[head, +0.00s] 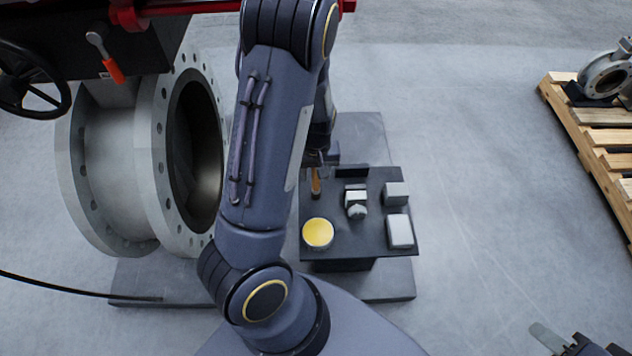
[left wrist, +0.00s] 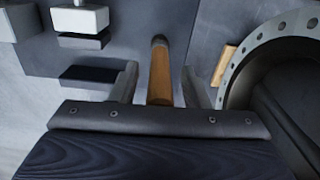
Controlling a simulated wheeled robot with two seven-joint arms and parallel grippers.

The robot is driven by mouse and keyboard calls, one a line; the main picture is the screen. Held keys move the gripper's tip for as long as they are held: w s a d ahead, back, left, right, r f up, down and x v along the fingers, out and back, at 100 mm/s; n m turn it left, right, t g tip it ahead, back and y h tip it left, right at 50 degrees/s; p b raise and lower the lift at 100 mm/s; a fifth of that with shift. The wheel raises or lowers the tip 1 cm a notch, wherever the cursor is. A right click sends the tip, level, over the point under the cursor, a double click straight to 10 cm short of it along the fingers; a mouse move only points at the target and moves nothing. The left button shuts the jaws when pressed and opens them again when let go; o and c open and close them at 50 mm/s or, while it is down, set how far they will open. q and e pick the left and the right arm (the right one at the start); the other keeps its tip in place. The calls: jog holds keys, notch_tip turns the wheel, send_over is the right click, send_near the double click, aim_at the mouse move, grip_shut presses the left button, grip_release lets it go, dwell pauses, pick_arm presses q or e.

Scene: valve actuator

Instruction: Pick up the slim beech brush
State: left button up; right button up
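The slim beech brush (head: 316,184) lies on the dark small table at its left side, partly hidden by my left arm. In the left wrist view its wooden handle (left wrist: 160,78) runs between the two fingers, with a dark tip at the far end. My left gripper (left wrist: 159,70) is open, its fingers on either side of the handle with a gap on both sides. In the head view my left gripper (head: 317,160) is mostly hidden behind the arm. My right gripper (head: 565,340) is only partly in view at the lower right corner, away from the table.
The dark table (head: 375,250) also holds a yellow-topped round tin (head: 318,233), a grey-white fitting (head: 356,200) and grey blocks (head: 399,231). A large flanged valve body (head: 110,165) stands close on the left. A wooden pallet (head: 590,135) is at the right.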

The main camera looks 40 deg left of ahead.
pick_arm(q)
grip_shut()
jog(key=shift+r, duration=0.1)
